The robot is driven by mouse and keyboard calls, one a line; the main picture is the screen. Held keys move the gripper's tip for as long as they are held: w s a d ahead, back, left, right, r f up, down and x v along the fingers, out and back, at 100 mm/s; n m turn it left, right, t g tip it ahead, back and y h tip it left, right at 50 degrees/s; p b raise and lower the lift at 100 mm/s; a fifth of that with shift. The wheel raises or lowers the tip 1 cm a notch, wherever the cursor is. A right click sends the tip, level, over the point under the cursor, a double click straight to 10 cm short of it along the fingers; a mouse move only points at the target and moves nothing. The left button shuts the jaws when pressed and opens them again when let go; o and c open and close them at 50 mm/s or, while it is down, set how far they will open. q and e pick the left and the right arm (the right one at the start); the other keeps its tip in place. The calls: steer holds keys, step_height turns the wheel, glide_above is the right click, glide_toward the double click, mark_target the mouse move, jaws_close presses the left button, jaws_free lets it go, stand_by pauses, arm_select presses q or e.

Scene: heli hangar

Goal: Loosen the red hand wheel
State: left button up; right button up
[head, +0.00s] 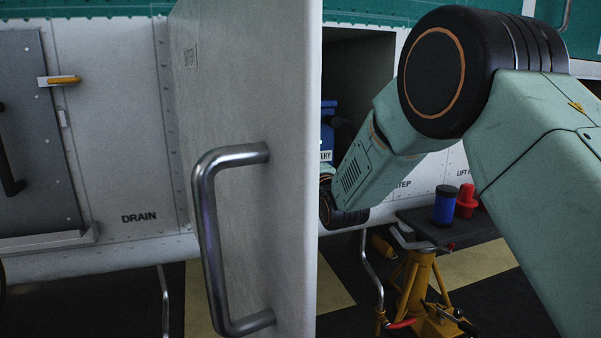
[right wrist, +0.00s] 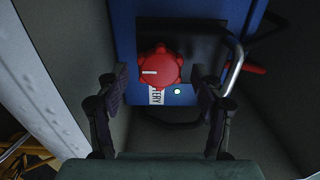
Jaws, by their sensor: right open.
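The red hand wheel (right wrist: 158,70) with a white mark is on the front of a blue battery box (right wrist: 122,30) in the right wrist view. My right gripper (right wrist: 162,80) is open, its two fingers apart to the left and right of the wheel, and the wheel shows between them. I cannot tell how far the fingertips are from it. In the head view, the blue box (head: 327,140) shows only in part inside an open bay, and the wheel is hidden. My right arm reaches into the bay behind the open door, which hides the gripper. My left gripper is in neither view.
The open white door (head: 245,80) with a metal handle (head: 208,220) stands left of my right arm. In the right wrist view, a curved metal bar (right wrist: 236,62) is right of the wheel. A yellow jack (head: 418,285) and a stand with blue and red cups (head: 445,205) are below right.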

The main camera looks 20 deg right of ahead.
steer(key=shift+w, duration=0.25)
steer(key=shift+c, duration=0.4)
steer(key=c, duration=1.1)
